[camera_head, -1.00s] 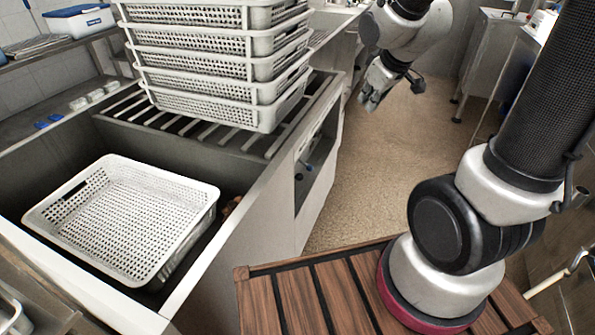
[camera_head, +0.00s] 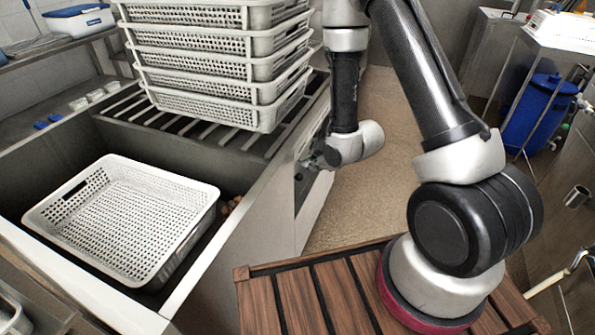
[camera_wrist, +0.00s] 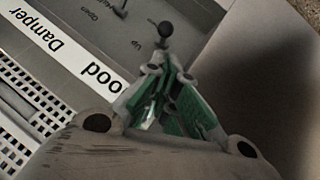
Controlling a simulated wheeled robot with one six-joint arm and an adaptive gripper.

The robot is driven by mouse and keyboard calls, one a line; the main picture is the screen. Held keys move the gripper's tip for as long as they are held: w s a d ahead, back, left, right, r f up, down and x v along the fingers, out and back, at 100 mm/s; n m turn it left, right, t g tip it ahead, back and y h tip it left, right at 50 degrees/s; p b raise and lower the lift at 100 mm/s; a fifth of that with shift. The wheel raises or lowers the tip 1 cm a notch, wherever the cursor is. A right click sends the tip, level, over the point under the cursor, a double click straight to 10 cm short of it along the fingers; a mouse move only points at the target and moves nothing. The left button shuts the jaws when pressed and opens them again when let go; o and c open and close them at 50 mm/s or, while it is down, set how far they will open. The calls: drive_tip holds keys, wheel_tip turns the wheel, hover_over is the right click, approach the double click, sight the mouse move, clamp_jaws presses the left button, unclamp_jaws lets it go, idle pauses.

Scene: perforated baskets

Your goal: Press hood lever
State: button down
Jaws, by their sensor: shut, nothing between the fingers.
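In the wrist view a lever with a dark round knob (camera_wrist: 165,30) stands on a grey panel (camera_wrist: 95,38), beside the marking "Up". The partly covered label "Hood" (camera_wrist: 102,78) is close to it. My gripper (camera_wrist: 163,72) is shut and empty, its green-padded fingers pointing toward the knob, which appears just beyond the fingertips. I cannot tell whether they touch. In the head view my gripper (camera_head: 316,159) is at the recessed panel in the front of the white counter (camera_head: 250,235). The lever is hidden there behind my arm.
A second lever (camera_wrist: 121,8) is near the "Open" marking, with a "Damper" label (camera_wrist: 34,62) to its left. Stacked white baskets (camera_head: 215,101) stand on the slatted rack. Another basket (camera_head: 45,222) sits in the counter's well. The floor (camera_head: 385,195) right of the counter is clear.

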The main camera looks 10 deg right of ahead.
drive_tip(key=x, duration=1)
drive_tip(key=shift+w+d, duration=0.1)
